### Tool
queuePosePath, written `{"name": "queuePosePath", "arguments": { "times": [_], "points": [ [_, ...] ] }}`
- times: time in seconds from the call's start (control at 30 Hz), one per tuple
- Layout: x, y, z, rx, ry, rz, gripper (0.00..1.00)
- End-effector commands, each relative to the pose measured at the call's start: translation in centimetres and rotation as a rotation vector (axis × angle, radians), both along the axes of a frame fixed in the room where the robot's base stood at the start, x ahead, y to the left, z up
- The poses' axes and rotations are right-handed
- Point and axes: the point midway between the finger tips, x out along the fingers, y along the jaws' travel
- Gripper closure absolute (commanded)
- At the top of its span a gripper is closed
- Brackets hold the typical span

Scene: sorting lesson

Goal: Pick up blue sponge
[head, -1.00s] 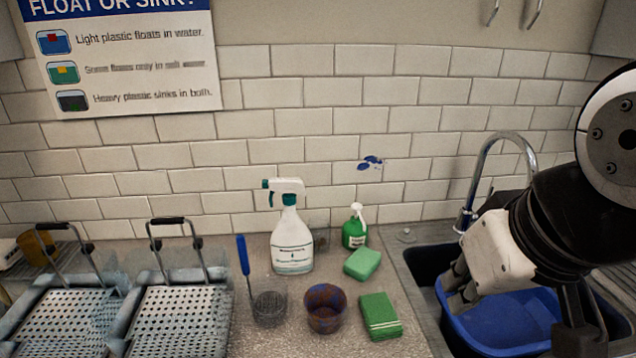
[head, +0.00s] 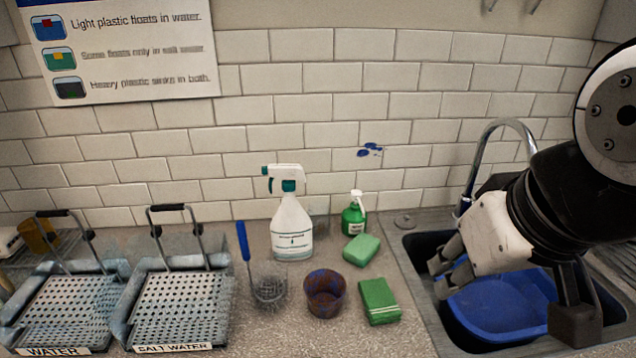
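No blue sponge shows in this view. Two green sponges lie on the counter: one (head: 361,249) in front of the small green spray bottle, the other (head: 379,301) nearer, with pale stripes along its side. My gripper (head: 436,279) is at the right, above the left edge of the sink. Its fingers point down and left, stand apart, and hold nothing. It is to the right of both sponges and touches neither.
A blue basin (head: 500,308) sits in the sink below my gripper. Perforated baskets (head: 180,299) fill the left. A faucet (head: 503,124) rises behind the sink.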

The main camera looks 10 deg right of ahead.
Motion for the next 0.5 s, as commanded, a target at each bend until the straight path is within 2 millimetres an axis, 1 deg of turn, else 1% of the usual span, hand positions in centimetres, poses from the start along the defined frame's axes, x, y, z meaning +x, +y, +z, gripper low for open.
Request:
{"name": "queuePosePath", "arguments": {
  "times": [0.03,0.07,0.1,0.17,0.2,0.27,0.3,0.37,0.5],
  "points": [
    [0.4,0.1,0.0,0.004,0.008,0.012,0.61],
    [0.8,0.2,0.0,0.007,0.014,0.025,0.55],
    [1.4,0.3,0.0,0.010,0.021,0.046,0.46],
    [2.6,0.6,-0.1,0.019,0.038,0.089,0.32],
    [3.6,0.8,-0.1,0.026,0.046,0.122,0.23],
    [5.2,1.1,-0.2,0.037,0.057,0.174,0.09],
    [6.3,1.2,-0.4,0.045,0.062,0.208,0.00],
    [8.0,1.4,-0.6,0.056,0.070,0.258,0.00],
    [12.1,1.3,-1.7,0.078,0.069,0.366,0.00]
  ]
}}
